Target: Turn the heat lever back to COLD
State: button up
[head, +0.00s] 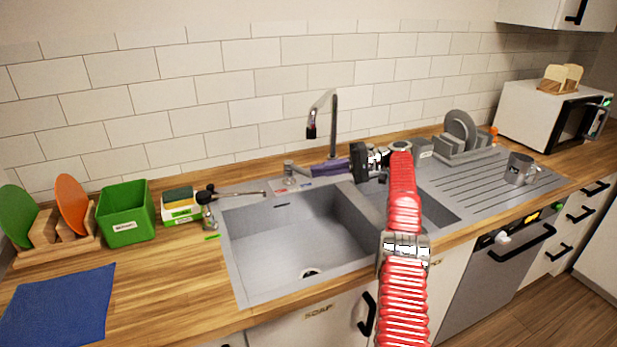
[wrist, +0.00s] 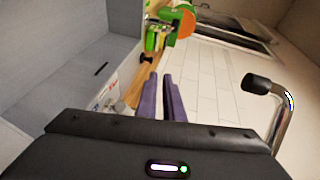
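The heat lever appears to be the small silver post (head: 289,169) at the sink's back edge. Red and blue labels (head: 291,181) lie on the rim beside it. The labels (wrist: 103,93) also show in the wrist view, left of my fingers, with a pale metal part (wrist: 119,107) partly hidden by my gripper's body. I cannot read the lever's setting. My gripper (head: 314,170) has purple fingers that point left toward the post, a little right of it. In the wrist view my gripper (wrist: 160,74) has a narrow empty gap between its fingertips. Contact with the post is not visible.
The faucet (head: 333,120) rises just behind my gripper. The sink basin (head: 300,235) is empty below. A metal pump-like fixture (head: 208,197) stands left of it, near a green bin (head: 126,211). A plate rack (head: 470,149) and grey mug (head: 519,168) stand right.

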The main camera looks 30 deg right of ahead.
grip_shut()
jog(key=shift+d+r, duration=0.1)
jog(key=shift+w, duration=0.1)
